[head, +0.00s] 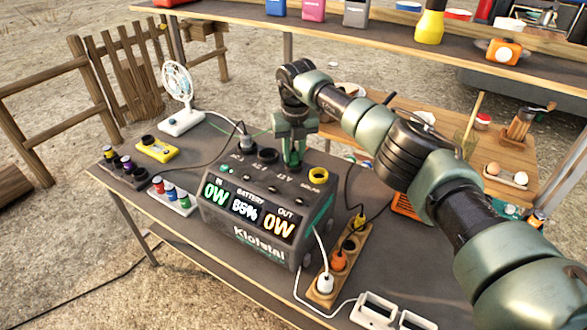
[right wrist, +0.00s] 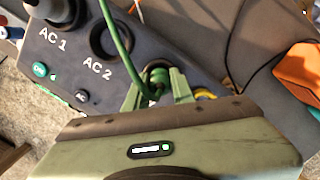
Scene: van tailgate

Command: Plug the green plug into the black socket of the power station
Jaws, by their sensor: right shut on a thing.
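The dark grey power station (head: 262,200) stands on the table with a row of round sockets on its sloped top. The black AC 2 socket (head: 267,156) is empty; it also shows in the right wrist view (right wrist: 103,41). My right gripper (head: 292,163) points down over the 12V position, right of AC 2. In the right wrist view my gripper (right wrist: 158,88) is shut on the green plug (right wrist: 157,75), and its green cable (right wrist: 117,38) runs up past AC 2. The fingers hide the plug's lower end and the 12V socket, so I cannot tell whether they touch.
A grey plug (head: 245,138) sits in AC 1. The yellow solar socket (head: 318,175) is close right of my gripper. A wooden power strip (head: 342,262) with plugs lies right of the station. A white fan (head: 178,90) stands back left.

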